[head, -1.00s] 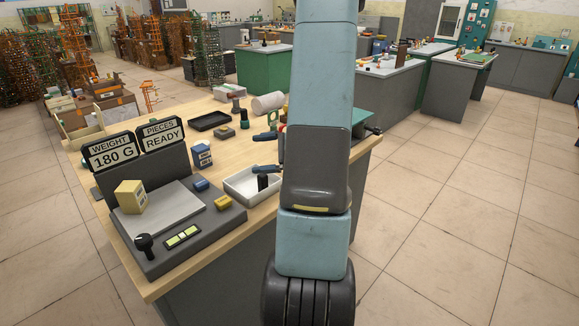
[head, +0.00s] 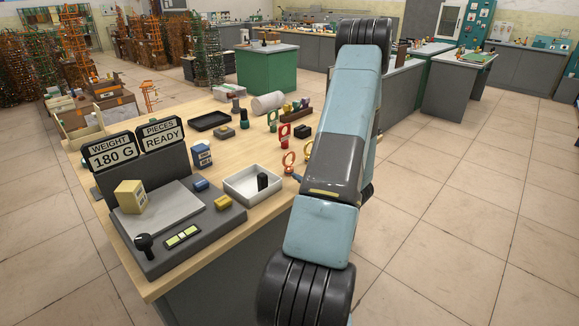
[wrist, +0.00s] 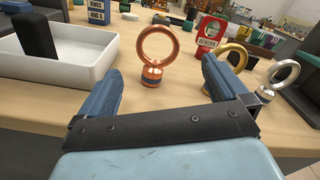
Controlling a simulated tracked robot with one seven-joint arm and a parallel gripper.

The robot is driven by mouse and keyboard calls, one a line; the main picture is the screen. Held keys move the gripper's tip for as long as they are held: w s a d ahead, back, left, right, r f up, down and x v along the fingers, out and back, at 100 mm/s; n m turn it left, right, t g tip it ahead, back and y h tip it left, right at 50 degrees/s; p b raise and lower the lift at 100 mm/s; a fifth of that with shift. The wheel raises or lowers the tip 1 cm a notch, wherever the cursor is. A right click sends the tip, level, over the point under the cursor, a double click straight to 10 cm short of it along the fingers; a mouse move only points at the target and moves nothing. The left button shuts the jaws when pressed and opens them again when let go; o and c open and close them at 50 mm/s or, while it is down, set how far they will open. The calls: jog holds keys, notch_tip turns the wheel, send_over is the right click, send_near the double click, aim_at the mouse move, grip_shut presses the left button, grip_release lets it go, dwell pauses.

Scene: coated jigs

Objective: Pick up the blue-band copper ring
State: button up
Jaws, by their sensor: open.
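In the head view the copper ring (head: 288,158) stands near the table's right edge, beside my arm. My gripper (wrist: 160,68) is open and empty, with its blue fingers to the left and right of the ring in the picture. The ring appears ahead of the fingertips, with no contact visible. In the head view my arm hides most of the gripper.
A white tray (wrist: 72,62) with a black upright piece (wrist: 35,34) is close on the left. A gold ring (wrist: 232,54) is partly behind the right finger. A silver ring (wrist: 285,72) stands further right. A red labelled piece (wrist: 209,30) is behind.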

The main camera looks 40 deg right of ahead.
aim_at(289, 164)
jog(key=shift+w+a+f, duration=0.1)
jog(key=shift+w+a, duration=0.05)
jog(key=shift+w, duration=1.4)
jog(key=shift+w+a+r, duration=0.1)
jog(key=shift+w+a, duration=0.1)
jog(key=shift+w, duration=1.3)
jog(key=shift+w+a+f, duration=0.1)
jog(key=shift+w+a, duration=0.05)
jog(key=shift+w, duration=1.4)
jog(key=shift+c, duration=0.5)
jog(key=c, duration=1)
